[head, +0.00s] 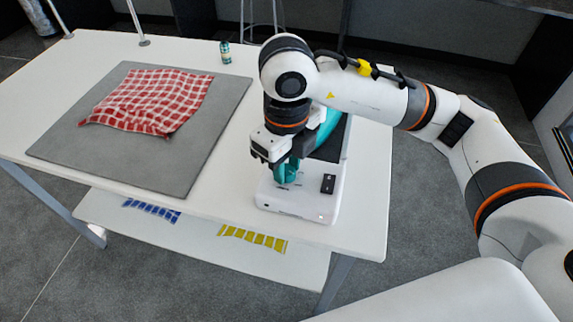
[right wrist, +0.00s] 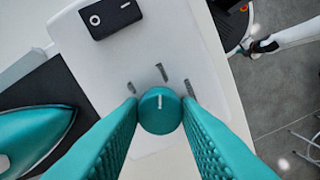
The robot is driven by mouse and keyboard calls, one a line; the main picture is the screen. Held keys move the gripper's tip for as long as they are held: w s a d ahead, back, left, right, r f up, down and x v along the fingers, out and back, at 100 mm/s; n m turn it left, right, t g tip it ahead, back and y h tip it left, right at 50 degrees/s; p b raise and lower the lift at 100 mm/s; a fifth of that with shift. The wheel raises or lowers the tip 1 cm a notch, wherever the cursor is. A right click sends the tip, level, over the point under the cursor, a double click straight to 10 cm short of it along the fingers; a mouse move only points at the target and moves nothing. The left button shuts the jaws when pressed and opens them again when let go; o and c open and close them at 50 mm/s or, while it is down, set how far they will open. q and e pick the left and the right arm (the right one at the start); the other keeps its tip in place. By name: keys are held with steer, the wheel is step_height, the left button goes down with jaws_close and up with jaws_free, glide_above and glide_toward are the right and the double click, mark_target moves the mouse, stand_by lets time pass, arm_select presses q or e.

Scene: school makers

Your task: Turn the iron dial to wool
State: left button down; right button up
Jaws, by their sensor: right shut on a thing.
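The iron station is a white base (head: 305,205) near the right front corner of the table. Its teal iron (head: 328,122) sits on a dark rest, partly hidden by my right arm, and also shows at left in the right wrist view (right wrist: 35,138). The round teal dial (right wrist: 159,112) is on the base, with a white pointer line toward the top of the wrist picture, at the middle grey mark (right wrist: 162,72). Labels are not readable. My right gripper (head: 287,178) points down, its teal fingers shut on the dial from both sides. My left gripper is not in view.
A black switch block (head: 328,184) is on the base beside the dial. A red checked cloth (head: 150,100) lies on a grey mat (head: 110,167) at left. A small bottle (head: 225,52) stands at the back. Blue and yellow pieces lie on the lower shelf.

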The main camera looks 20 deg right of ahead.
mark_target(287, 169)
steer(key=shift+m, duration=0.4)
steer(key=o, duration=1)
step_height(287, 169, up, 12)
stand_by(0.5)
